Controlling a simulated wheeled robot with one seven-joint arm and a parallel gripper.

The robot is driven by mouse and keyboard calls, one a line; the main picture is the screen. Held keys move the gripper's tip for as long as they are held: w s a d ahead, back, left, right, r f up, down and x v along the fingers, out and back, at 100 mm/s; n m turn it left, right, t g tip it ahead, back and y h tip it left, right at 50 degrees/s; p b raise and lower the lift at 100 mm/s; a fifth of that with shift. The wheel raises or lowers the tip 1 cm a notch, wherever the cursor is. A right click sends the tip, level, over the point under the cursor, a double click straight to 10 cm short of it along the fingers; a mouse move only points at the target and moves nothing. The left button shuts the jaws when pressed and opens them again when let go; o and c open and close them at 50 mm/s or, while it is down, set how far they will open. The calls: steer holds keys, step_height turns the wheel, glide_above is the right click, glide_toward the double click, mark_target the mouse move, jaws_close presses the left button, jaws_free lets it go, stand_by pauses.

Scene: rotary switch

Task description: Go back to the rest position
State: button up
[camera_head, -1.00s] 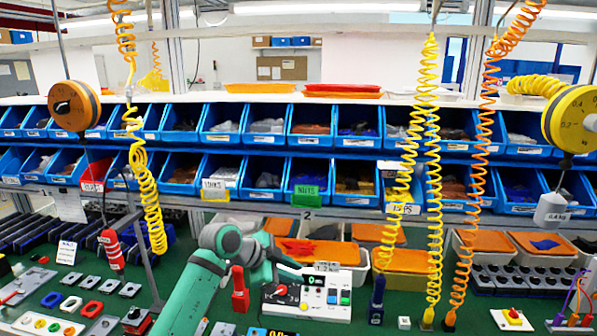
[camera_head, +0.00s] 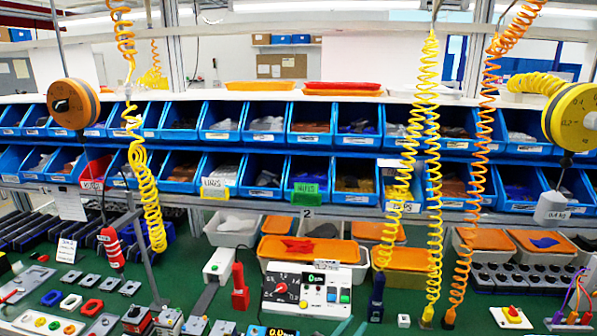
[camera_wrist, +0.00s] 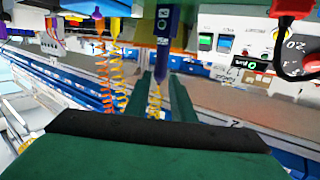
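A white control box (camera_head: 307,311) with a red rotary knob (camera_head: 281,288), a display and coloured buttons stands on the green bench in the head view. Nothing covers its front. In the wrist view, which looks inverted, the box (camera_wrist: 212,22) and its red knob (camera_wrist: 290,8) are at the upper right, apart from my fingers. My gripper (camera_wrist: 164,88) shows two green fingers with a gap between them and nothing held. A purple tool handle shows behind the gap. In the head view only small teal pieces of my arm show at the bottom edge.
Blue bins (camera_head: 265,129) fill two shelf rows behind the bench. Coiled yellow cables (camera_head: 433,180) and an orange one (camera_head: 482,170) hang at the right. A red handle (camera_head: 240,288) stands left of the box. Orange-lidded containers (camera_head: 310,249) stand behind it.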

steer(key=s+a+f+n+t+y, duration=0.1)
steer(key=s+a+f+n+y, duration=0.15)
steer(key=s+f, duration=0.45)
steer(key=s+a+f+n+t+y, duration=0.1)
steer(key=s+a+f+n+y, duration=0.2)
steer(key=s, duration=0.8)
steer(key=s+a+f+n+t+y, duration=0.1)
steer(key=s+f+n+y, duration=0.25)
steer(key=s, duration=0.55)
steer(key=s+a+r, duration=0.2)
steer(key=s+a, duration=0.1)
steer(key=s, duration=0.4)
steer(key=s+a+r+m, duration=0.1)
steer(key=s+a+r, duration=0.1)
steer(key=s, duration=0.5)
steer(key=s+a+r, duration=0.3)
steer(key=s, duration=0.4)
steer(key=shift+s+a+g+y, duration=0.3)
steer(key=shift+s+a+y, duration=0.05)
steer(key=shift+y, duration=0.05)
